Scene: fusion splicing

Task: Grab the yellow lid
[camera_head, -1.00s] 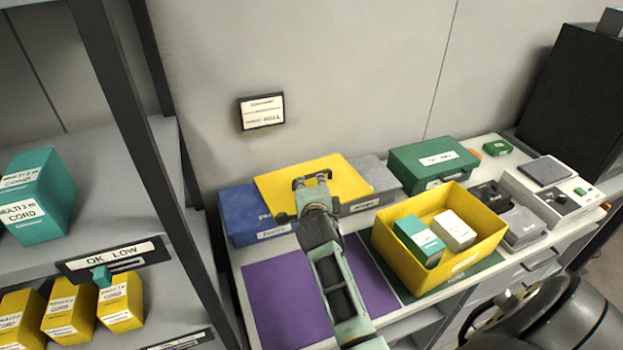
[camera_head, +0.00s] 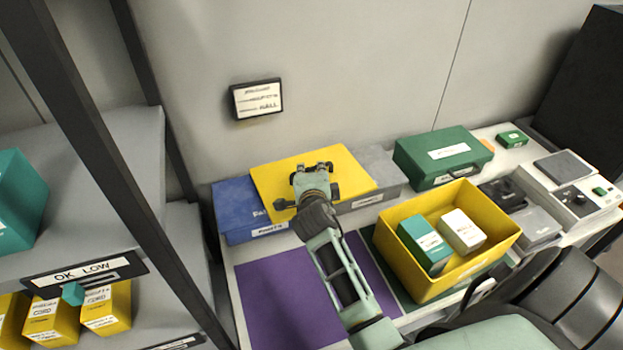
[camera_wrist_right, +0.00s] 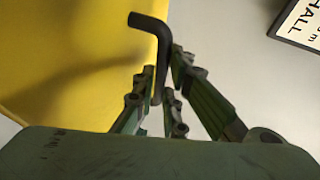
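The yellow lid (camera_head: 352,172) is a flat sheet lying across the tops of a blue box and a grey box against the wall. In the right wrist view the lid (camera_wrist_right: 50,60) fills the left side, with a dark bent handle (camera_wrist_right: 150,22) standing out from it. My right gripper (camera_head: 312,168) is over the lid's middle and hides part of it. In the wrist view its fingers (camera_wrist_right: 162,75) close in on both sides of the handle's stem and appear to touch it. My left gripper is not in view.
The blue box (camera_head: 232,200) and grey box (camera_head: 385,170) are under the lid. A yellow bin (camera_head: 400,285) with two small boxes stands at right, near a green case (camera_head: 440,150). A purple mat (camera_head: 270,300) is mostly clear. A shelf post (camera_head: 150,230) stands at left.

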